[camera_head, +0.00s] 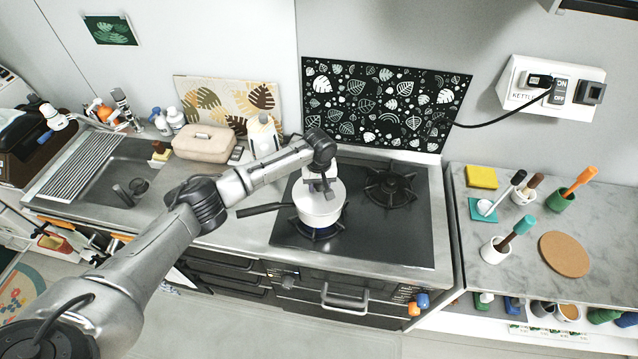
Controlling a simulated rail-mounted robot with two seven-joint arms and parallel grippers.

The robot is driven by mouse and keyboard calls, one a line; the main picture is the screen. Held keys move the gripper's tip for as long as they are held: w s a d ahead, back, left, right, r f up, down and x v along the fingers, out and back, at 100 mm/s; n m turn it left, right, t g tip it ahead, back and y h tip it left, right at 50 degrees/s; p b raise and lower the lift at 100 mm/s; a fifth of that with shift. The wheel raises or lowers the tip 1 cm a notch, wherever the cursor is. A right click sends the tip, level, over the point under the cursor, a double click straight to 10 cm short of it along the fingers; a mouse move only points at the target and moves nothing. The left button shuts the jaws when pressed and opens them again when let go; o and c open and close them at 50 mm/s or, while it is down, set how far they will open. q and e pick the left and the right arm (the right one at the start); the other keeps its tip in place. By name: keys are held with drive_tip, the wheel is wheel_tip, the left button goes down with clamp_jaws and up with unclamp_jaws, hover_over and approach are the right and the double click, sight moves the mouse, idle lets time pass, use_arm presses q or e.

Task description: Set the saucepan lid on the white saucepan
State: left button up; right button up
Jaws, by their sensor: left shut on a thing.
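The white saucepan (319,215) stands on the left burner of the black stove, its dark handle (262,210) pointing left. The pale saucepan lid (333,195) is over the pan's top, roughly level and lined up with its rim. I cannot tell whether the lid touches the rim all round. My left gripper (319,187) comes down from above and is shut on the lid near its middle; its fingers and wrist hide the knob and part of the lid. My right gripper is out of view.
A second burner (389,190) to the right is empty. A bottle (264,136) and a beige case (205,143) stand left of the stove, beyond my left arm. Cups with tools and a cork mat (564,254) are on the right counter. A patterned black panel (385,103) is behind the stove.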

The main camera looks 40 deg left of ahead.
use_arm(q)
drive_tip(key=shift+f, duration=0.5)
drive_tip(key=o, duration=1)
drive_tip(key=shift+o, duration=0.2)
drive_tip(key=shift+r, duration=0.1)
wheel_tip(320, 180, up, 12)
drive_tip(key=b, duration=0.2)
drive_tip(key=shift+b, duration=0.4)
drive_tip(key=shift+r, duration=0.85)
